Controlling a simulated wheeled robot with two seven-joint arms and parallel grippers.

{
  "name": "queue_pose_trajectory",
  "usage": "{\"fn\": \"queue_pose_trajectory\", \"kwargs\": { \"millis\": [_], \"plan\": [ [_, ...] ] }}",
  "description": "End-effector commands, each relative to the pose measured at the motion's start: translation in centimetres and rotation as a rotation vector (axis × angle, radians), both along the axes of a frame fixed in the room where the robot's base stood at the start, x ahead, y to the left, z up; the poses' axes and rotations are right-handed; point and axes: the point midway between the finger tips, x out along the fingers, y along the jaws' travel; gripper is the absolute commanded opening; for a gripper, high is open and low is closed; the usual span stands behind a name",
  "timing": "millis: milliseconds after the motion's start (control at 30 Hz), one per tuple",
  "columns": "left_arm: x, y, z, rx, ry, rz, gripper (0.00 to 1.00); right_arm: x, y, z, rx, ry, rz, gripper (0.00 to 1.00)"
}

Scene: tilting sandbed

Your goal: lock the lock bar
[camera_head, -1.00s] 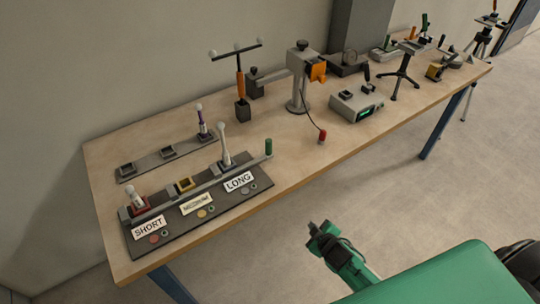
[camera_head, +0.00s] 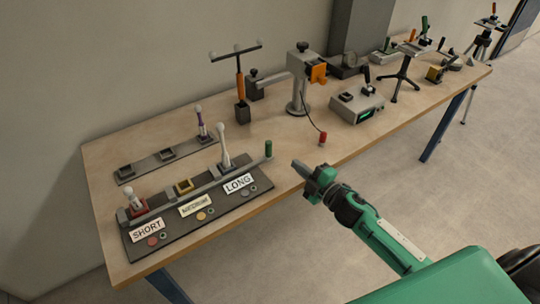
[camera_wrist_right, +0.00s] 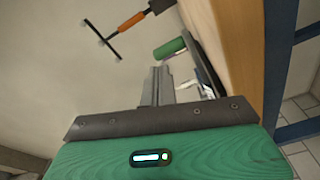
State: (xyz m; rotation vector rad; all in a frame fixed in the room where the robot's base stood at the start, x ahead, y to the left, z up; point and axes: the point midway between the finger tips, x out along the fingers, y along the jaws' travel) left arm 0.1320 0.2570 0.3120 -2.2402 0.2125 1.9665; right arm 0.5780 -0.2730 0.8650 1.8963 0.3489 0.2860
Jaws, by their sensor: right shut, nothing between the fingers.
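The lock bar (camera_head: 205,181) is a long grey bar along the dark base (camera_head: 192,226) with the SHORT, middle and LONG labels. Its upright green handle (camera_head: 268,148) is at the right end. In the wrist view the green handle (camera_wrist_right: 170,47) appears just beyond the fingers. My right gripper (camera_head: 298,167) is shut and empty, to the right of the handle and apart from it, near the table's front edge. Its fingers (camera_wrist_right: 157,84) also show in the wrist view. My left gripper is in neither view.
White-topped pegs stand in the red socket (camera_head: 138,204) and near the LONG label (camera_head: 238,183). A yellow socket (camera_head: 184,186) looks empty. A second grey rack (camera_head: 150,166) lies behind. A small red object (camera_head: 322,138) and a grey device (camera_head: 357,106) are farther right on the table (camera_head: 285,125).

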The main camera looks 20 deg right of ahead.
Motion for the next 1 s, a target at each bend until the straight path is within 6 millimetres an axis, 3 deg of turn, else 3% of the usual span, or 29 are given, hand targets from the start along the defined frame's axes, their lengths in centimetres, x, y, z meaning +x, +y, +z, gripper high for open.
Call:
{"fn": "queue_pose_trajectory", "kwargs": {
  "millis": [400, 1000],
  "plan": [
    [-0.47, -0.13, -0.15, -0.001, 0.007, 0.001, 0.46, 0.96, -0.52, -0.36, -0.282, -0.161, 0.363, 0.00],
    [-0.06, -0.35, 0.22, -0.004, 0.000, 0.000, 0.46, 1.30, -0.17, -0.42, -0.306, -0.171, 0.402, 0.00]
  ]
}}
